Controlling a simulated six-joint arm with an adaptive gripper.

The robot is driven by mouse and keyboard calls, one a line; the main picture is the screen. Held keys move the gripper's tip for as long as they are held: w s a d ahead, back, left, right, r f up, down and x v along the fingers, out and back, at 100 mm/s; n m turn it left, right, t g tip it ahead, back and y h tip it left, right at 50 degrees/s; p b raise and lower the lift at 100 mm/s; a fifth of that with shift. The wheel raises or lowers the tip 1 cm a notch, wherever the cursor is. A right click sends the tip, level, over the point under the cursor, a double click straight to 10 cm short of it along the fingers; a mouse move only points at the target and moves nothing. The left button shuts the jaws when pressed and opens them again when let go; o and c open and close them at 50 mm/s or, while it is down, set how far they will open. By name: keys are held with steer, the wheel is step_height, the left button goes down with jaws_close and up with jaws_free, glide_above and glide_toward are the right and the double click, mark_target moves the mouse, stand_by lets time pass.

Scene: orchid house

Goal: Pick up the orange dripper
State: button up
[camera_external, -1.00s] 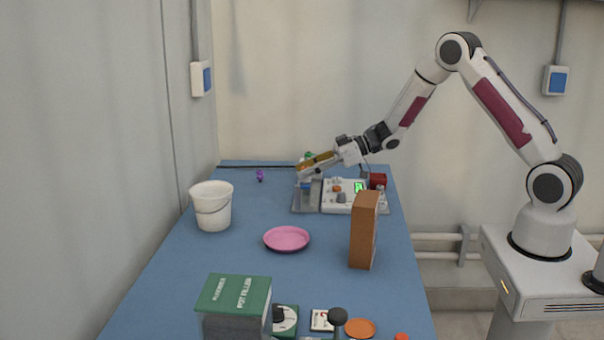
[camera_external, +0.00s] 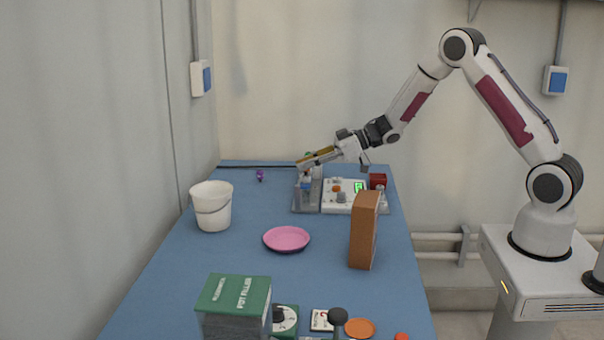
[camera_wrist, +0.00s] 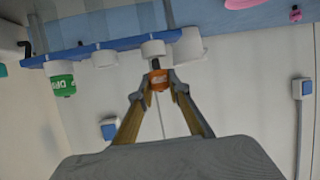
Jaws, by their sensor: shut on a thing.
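The orange dripper (camera_wrist: 159,79) is between the fingertips of my gripper (camera_wrist: 158,92) in the wrist view. My gripper is shut on it. The dripper lies in line with a white socket (camera_wrist: 153,49) on a blue strip; I cannot tell whether they touch. In the external view my gripper (camera_external: 300,164) is above the grey stand (camera_external: 305,203) at the back of the table, and the dripper is too small to make out there.
A green labelled piece (camera_wrist: 62,82) hangs beside the dripper in the wrist view. A white panel (camera_external: 333,204), brown box (camera_external: 364,231), pink saucer (camera_external: 287,239) and white bucket (camera_external: 211,206) stand on the blue table (camera_external: 190,285).

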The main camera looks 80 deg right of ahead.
step_height(320, 180, up, 8)
steer(key=shift+r, duration=0.1)
stand_by(0.4)
stand_by(0.6)
